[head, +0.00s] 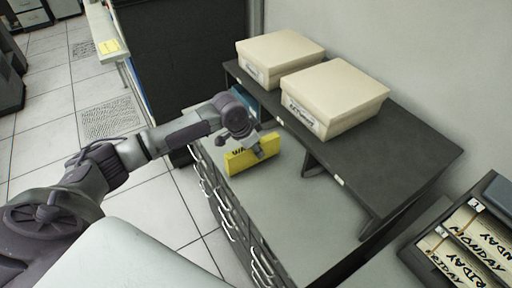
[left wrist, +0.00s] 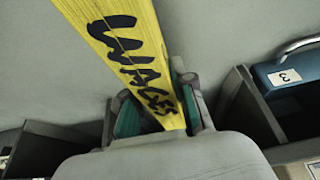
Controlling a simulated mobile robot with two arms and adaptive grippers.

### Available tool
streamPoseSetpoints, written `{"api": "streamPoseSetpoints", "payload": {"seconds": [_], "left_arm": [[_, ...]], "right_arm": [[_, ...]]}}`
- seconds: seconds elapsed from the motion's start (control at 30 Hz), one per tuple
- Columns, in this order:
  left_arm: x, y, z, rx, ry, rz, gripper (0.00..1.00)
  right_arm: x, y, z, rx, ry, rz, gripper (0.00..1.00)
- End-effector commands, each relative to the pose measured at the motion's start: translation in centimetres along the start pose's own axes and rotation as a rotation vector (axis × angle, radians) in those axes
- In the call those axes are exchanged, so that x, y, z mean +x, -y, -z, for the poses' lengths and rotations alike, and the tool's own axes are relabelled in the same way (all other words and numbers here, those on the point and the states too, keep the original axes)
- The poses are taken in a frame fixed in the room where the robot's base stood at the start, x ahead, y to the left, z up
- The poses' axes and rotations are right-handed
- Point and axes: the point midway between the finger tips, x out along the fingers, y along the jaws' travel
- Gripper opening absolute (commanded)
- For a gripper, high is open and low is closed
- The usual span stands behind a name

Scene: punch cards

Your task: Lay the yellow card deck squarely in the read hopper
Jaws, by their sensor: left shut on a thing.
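The yellow card deck (head: 240,160) is held on edge over the grey cabinet top (head: 268,200). Whether its lower edge touches that top I cannot tell. My left gripper (head: 263,151) is shut on the deck near its right end. In the left wrist view the deck (left wrist: 125,40) runs up from between the fingers of the gripper (left wrist: 160,110), with black lettering reading WAGES along its side. I cannot pick out the read hopper in either view. My right gripper is not in view.
Two cream boxes (head: 335,95) stand on a dark raised shelf (head: 400,150) behind the cabinet top. A tray (head: 430,258) of cards marked FRIDAY and MONDAY is at lower right. In the left wrist view a blue piece labelled 3 (left wrist: 305,75) is at right. The front cabinet top is clear.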

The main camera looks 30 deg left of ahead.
Motion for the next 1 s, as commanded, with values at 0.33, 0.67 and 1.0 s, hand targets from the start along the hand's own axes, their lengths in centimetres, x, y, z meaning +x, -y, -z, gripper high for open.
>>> {"api": "streamPoseSetpoints", "payload": {"seconds": [0.33, 0.67, 1.0], "left_arm": [[0.6, 0.1, -0.2, 0.0, -0.005, 0.002, 0.0], [0.8, 0.0, -0.3, 0.0, -0.003, 0.001, 0.49], [-0.1, 0.1, -0.2, 0.001, -0.004, 0.002, 0.49]], "right_arm": [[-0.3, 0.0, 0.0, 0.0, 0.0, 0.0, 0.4], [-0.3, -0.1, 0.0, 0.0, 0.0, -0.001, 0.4], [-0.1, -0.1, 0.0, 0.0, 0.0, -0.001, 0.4]]}}
